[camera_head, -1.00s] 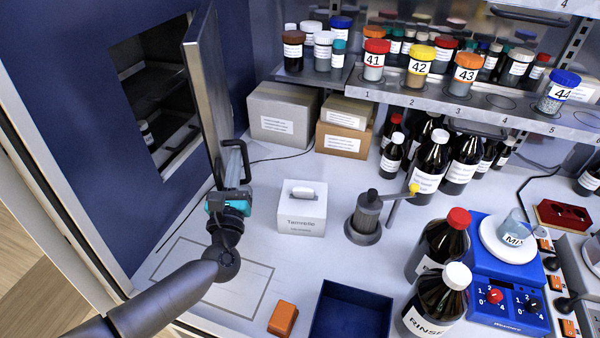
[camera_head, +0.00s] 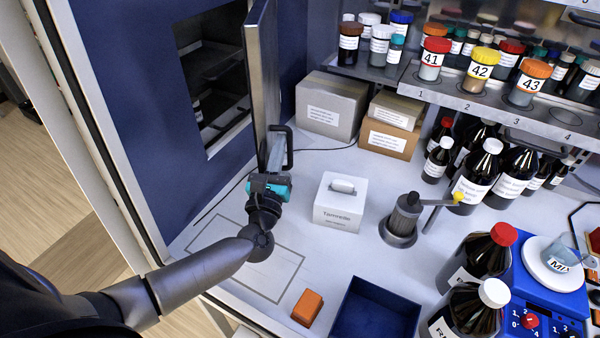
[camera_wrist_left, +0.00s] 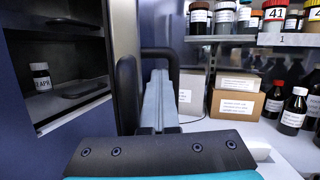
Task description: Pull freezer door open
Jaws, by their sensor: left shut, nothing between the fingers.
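The freezer door (camera_head: 263,75) stands swung out from the blue freezer front (camera_head: 130,100), and the dark shelved interior (camera_head: 210,70) shows behind it. The door's black handle (camera_head: 289,150) is a loop on its right-hand face; it also shows in the left wrist view (camera_wrist_left: 175,72). My left gripper (camera_head: 274,160) is shut and empty at the handle. In the left wrist view its grey fingers (camera_wrist_left: 156,95) appear to lie between the door face and the handle bar; contact cannot be made out. My right gripper is not in view.
A white box (camera_head: 340,205), a grey-black grinder (camera_head: 403,220), an orange block (camera_head: 307,307) and a blue tray (camera_head: 375,310) stand on the bench right of my left arm. Cartons (camera_head: 330,105) stand behind.

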